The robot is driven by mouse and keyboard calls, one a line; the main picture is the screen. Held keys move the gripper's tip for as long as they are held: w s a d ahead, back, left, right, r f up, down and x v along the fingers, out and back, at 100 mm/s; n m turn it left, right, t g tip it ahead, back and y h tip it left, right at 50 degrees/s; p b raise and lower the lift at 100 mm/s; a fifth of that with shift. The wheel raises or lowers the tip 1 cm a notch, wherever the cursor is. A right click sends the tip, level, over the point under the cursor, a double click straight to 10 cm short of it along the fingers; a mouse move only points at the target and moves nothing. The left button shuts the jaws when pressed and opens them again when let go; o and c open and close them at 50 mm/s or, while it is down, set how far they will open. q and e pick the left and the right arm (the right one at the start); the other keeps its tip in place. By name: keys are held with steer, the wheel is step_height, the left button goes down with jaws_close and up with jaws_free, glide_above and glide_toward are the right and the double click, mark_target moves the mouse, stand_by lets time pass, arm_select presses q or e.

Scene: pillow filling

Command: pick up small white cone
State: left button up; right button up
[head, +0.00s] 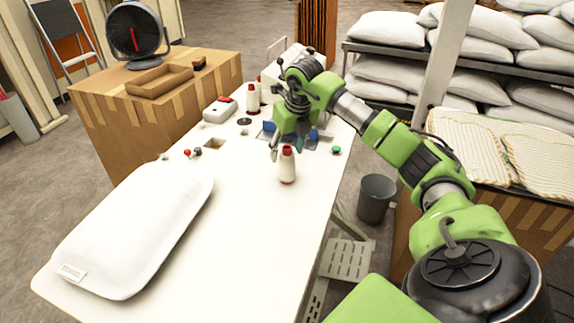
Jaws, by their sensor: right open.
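A small white cone (287,168) with a red top stands upright on the white table, near its right edge. My right gripper (286,148) is open, pointing down right at the cone's top. One finger shows left of the red top; whether the fingers touch the cone cannot be told. Two similar white cones with red tops, a nearer one (252,98) and one behind it (261,90), stand farther back on the table. My left gripper is not in view.
A white pillow (140,225) lies on the left of the white table (245,250). Small knobs, a grey-and-red device (219,110) and a blue item (312,137) lie farther back. A grey bin (376,198) stands right of the table. The table's front is clear.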

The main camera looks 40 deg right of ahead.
steer(key=p+x, duration=0.1)
steer(key=x, duration=0.1)
steer(key=p+x, duration=0.1)
steer(key=x, duration=0.1)
steer(key=shift+w+f, duration=0.2)
steer(key=shift+w, duration=0.1)
steer(key=shift+d+f, duration=0.1)
steer(key=shift+f, duration=0.15)
steer(key=c, duration=1.3)
steer(key=shift+o, duration=0.2)
steer(key=shift+r, duration=0.1)
